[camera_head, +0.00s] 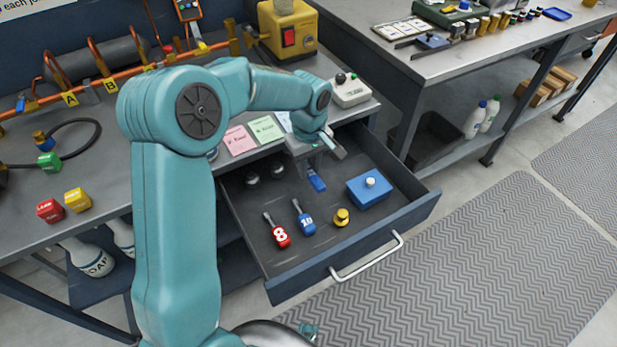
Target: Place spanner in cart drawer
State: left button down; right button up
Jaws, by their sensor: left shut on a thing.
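The cart drawer (345,262) is pulled open below the bench top. My left gripper (320,148) is over the back part of the drawer, shut on a small tool with a blue end (317,181). That blue end hangs down over the drawer; the rest of the tool is mostly hidden by the gripper, and I cannot tell whether it touches the drawer floor. A red-handled tool marked 8 (282,236) and a blue-handled tool marked 10 (306,223) lie in the drawer. My right gripper does not show.
A blue box with a white knob (369,188) and a brass knob-like piece (342,216) stand in the drawer. Round dark pieces (252,178) sit at its back left. Pink (239,140) and green (266,129) cards lie on the bench behind. The drawer's front left floor is bare.

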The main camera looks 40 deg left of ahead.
aim_at(309, 187)
pick_arm(q)
jog(key=shift+f+b, duration=0.4)
jog(key=shift+f, duration=2)
jog(key=shift+f, duration=0.15)
jog(key=c, duration=0.9)
grip_release()
jog(key=shift+c, duration=0.2)
jog(key=shift+r, duration=0.25)
notch_tip(309, 187, up, 12)
jog(key=shift+f+p, duration=0.1)
jog(key=shift+p, duration=1)
jog(key=shift+s, duration=0.15)
